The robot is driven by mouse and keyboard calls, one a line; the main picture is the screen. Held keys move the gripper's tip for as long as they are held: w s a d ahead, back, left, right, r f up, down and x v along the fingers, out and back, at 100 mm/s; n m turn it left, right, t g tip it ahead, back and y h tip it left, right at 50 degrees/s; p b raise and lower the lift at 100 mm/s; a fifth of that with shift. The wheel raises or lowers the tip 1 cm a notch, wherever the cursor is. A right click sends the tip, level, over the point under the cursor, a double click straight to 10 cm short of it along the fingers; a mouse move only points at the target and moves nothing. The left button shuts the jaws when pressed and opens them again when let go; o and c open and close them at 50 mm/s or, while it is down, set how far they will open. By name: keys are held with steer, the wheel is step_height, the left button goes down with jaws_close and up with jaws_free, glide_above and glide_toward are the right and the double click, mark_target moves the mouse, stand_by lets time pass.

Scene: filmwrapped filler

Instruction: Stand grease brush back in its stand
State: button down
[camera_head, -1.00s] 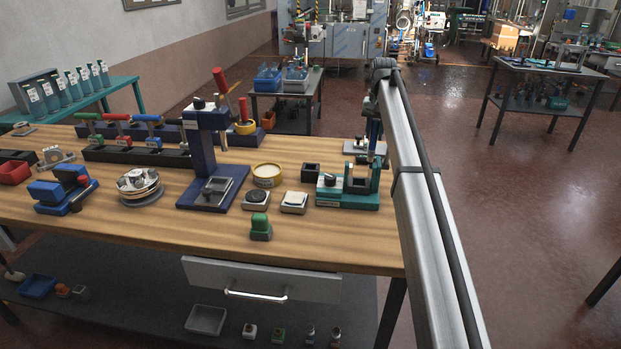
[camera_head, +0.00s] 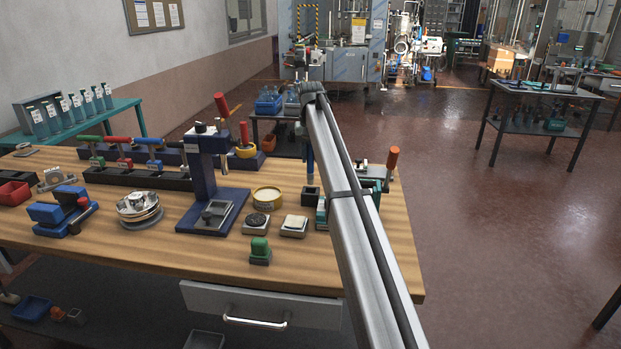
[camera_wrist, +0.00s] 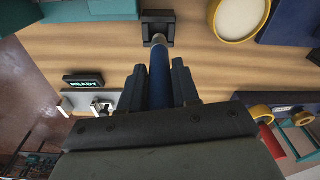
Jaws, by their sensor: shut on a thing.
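The grease brush has a blue handle (camera_wrist: 158,78), held lengthwise between the dark fingers of my gripper (camera_wrist: 158,92), which is shut on it. In the head view the blue brush (camera_head: 310,160) hangs roughly upright below the end of my arm; the fingers are mostly hidden there. A small black square block with an opening, which looks like the stand (camera_head: 310,196), is on the wooden bench just below the brush. In the wrist view the brush's pale tip overlaps the near part of the stand (camera_wrist: 158,17). I cannot tell whether the tip is inside it.
A teal fixture (camera_head: 322,214) stands right of the stand, partly behind my arm. A yellow round tin (camera_head: 267,197) and a white-topped block (camera_head: 294,226) are to the left. A blue press (camera_head: 205,170) stands further left. A READY sign (camera_wrist: 83,81) lies nearby.

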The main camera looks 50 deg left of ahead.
mark_target(310, 172)
steer(key=shift+f, duration=3.25)
steer(key=c, duration=0.8)
jaws_free()
steer(key=shift+f, duration=0.1)
steer(key=r, duration=1.2)
steer(key=shift+s+d+r, duration=0.15)
steer(key=shift+s+d, duration=0.1)
steer(key=shift+d, duration=0.15)
